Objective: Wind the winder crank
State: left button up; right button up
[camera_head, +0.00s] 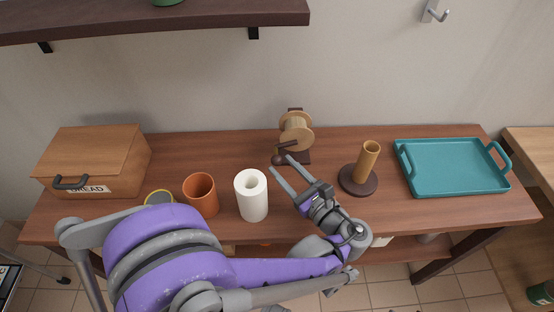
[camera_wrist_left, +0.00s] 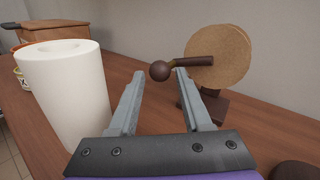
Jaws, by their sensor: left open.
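The winder (camera_head: 296,132) stands at the back middle of the wooden table, a pale spool with tan discs on a dark brown base. Its crank (camera_head: 288,145) is a dark brown arm pointing left, ending in a round knob (camera_head: 278,160). In the left wrist view the knob (camera_wrist_left: 160,71) shows just beyond the fingertips, in line with the gap between them, and the tan disc (camera_wrist_left: 218,56) is behind it to the right. My left gripper (camera_head: 280,163) is open, its fingertips at the knob; contact cannot be told. It also shows in the left wrist view (camera_wrist_left: 160,75). My right gripper is not in view.
A white paper roll (camera_head: 252,204) and an orange cup (camera_head: 201,196) stand left of the gripper. A brown holder with an upright tan post (camera_head: 367,162) stands to its right. A teal tray (camera_head: 455,185) lies at right, a bread box (camera_head: 95,160) at left.

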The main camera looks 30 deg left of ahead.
aim_at(280, 164)
pick_arm(q)
jog(key=shift+x, duration=1.75)
grip_shut()
